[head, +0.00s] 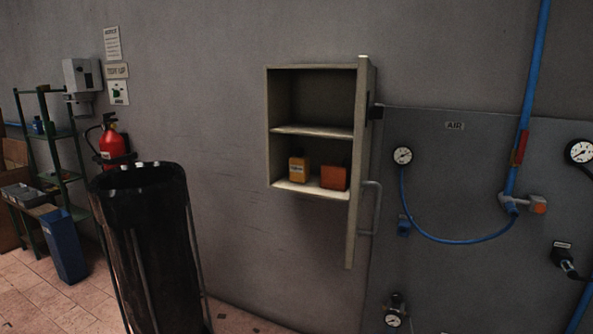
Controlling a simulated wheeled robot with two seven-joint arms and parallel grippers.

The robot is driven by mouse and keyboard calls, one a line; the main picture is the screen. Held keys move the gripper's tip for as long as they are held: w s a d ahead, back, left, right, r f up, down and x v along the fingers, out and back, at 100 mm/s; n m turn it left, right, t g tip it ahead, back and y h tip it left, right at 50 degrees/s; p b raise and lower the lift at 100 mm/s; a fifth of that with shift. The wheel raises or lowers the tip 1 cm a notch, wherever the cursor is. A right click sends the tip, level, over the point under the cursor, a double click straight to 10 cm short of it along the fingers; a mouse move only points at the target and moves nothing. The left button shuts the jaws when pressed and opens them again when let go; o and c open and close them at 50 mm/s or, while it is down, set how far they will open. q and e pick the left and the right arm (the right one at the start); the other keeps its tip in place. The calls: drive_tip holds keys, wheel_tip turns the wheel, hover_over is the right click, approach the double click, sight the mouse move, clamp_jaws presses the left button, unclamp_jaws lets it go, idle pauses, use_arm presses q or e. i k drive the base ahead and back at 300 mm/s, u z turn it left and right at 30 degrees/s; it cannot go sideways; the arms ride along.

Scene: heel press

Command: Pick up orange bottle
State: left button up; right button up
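An orange-yellow bottle (299,168) with a dark cap and a small label stands upright on the lower shelf of a wall cabinet (268,130). An orange-red box-like item (334,178) stands beside it on the right, on the same shelf; whether it is also a bottle is hard to tell. The cabinet door (361,150) is swung open at the right side, edge towards me, with a handle low on it. Neither of my grippers is in view.
A tall black bin (150,240) stands on the floor at the left, in front of a red fire extinguisher (111,142). A green shelf rack (62,150) is at the far left. A grey panel (460,200) with gauges and blue air hose is right of the cabinet.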

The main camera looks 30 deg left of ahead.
sight(299, 163)
drive_tip(key=u, duration=0.75)
drive_tip(key=i, duration=0.65)
drive_tip(key=u, duration=0.55)
drive_tip(key=i, duration=0.75)
drive_tip(key=z, duration=0.45)
